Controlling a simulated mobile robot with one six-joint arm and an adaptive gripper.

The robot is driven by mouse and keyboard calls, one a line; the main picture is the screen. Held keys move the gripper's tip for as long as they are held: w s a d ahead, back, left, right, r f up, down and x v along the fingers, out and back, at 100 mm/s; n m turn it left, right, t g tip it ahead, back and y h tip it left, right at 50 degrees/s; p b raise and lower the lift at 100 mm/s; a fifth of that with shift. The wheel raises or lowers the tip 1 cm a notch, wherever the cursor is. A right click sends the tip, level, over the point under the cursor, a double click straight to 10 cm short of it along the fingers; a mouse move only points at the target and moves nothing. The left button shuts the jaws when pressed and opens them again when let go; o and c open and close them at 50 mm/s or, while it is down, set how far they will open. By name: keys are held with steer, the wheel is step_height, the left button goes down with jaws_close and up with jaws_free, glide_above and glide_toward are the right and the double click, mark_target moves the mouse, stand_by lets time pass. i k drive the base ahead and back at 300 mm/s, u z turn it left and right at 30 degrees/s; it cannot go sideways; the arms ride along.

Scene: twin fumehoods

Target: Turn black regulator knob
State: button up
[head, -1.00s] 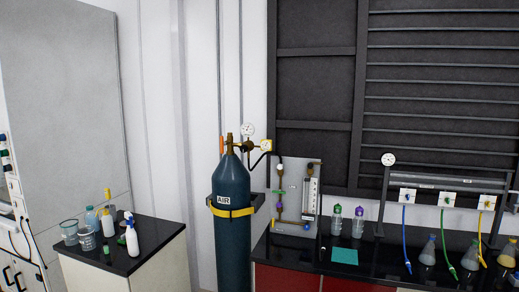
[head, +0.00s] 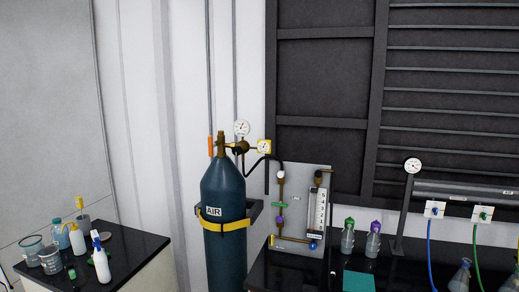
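A dark teal gas cylinder (head: 223,185) labelled AIR stands upright against the wall, held by a yellow strap (head: 225,225). My gripper is not in view.
A black-topped bench (head: 125,252) with bottles and beakers stands at the lower left. To the right, a flowmeter panel (head: 290,190) stands on another black bench, linked by a black hose. Bottles and coloured tubes are further right. Floor is hardly visible.

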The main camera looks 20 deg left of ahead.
mark_target(237, 150)
steer(key=u, duration=0.05)
steer(key=i, duration=0.65)
steer(key=u, duration=0.55)
steer(key=i, duration=0.5)
steer(key=u, duration=0.55)
